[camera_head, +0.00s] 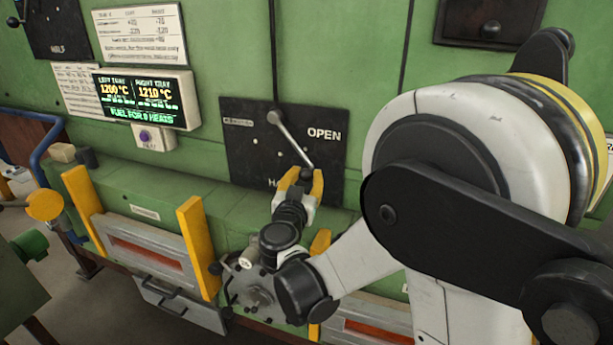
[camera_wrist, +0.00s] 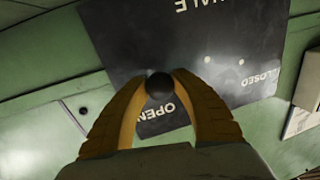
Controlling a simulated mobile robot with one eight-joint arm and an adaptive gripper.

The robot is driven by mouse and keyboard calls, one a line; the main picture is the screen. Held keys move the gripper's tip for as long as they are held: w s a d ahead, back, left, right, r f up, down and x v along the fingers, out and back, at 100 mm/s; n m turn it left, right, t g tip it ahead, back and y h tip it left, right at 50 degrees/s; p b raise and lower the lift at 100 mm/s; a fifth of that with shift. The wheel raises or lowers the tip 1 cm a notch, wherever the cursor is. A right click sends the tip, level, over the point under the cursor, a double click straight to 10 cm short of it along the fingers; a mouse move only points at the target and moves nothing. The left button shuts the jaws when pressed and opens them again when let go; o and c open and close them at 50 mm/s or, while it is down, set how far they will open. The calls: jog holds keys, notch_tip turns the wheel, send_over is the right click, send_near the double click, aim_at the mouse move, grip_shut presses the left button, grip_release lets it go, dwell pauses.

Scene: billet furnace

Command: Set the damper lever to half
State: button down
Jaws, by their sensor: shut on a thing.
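The damper lever (camera_head: 291,138) is a grey metal rod on a black plate (camera_head: 240,160). Its round hub is at the upper left, and the rod slopes down to the right. The plate reads OPEN at right and a partly hidden word starting HA at the bottom; the wrist view shows the OPEN and CLOSED labels. The lever points between OPEN and the HA label. My gripper (camera_head: 303,178) has yellow fingers closed around the lever's end. In the wrist view, a dark ball knob (camera_wrist: 160,86) sits between the fingertips of my gripper (camera_wrist: 161,84).
A display (camera_head: 143,99) showing tray temperatures is at left, above a small box with a purple button (camera_head: 147,137). Yellow posts (camera_head: 198,245) flank a furnace door below. A green ledge (camera_head: 160,185) runs under the plate. A valve-like yellow knob (camera_head: 44,205) is at far left.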

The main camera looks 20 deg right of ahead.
jog(key=shift+w+a+f+m+b, duration=0.2)
jog(key=shift+a+f+m+b, duration=0.1)
jog(key=shift+f+b, duration=0.2)
jog(key=w+a+f+m+b, duration=0.1)
jog(key=b, duration=0.1)
jog(key=w+a+m+b, duration=0.1)
jog(key=a+m, duration=0.1)
jog(key=w+a+f+m+h+b, duration=0.1)
jog(key=a+m+b, duration=0.1)
jog(key=shift+w+a+f+t+b, duration=0.1)
jog(key=shift+w+f+t+b, duration=0.2)
jog(key=shift+w+f+b, duration=0.1)
jog(key=shift+w+a+r+m+h+b, duration=0.15)
jog(key=shift+w+a+m+b, duration=0.15)
jog(key=shift+w+a+m, duration=0.25)
jog(key=shift+w+a+f+m+h+b, duration=0.15)
jog(key=shift+w+a+m+b, duration=0.15)
jog(key=shift+a+m, duration=0.4)
jog(key=shift+r, duration=0.1)
jog(key=c, duration=1)
grip_release()
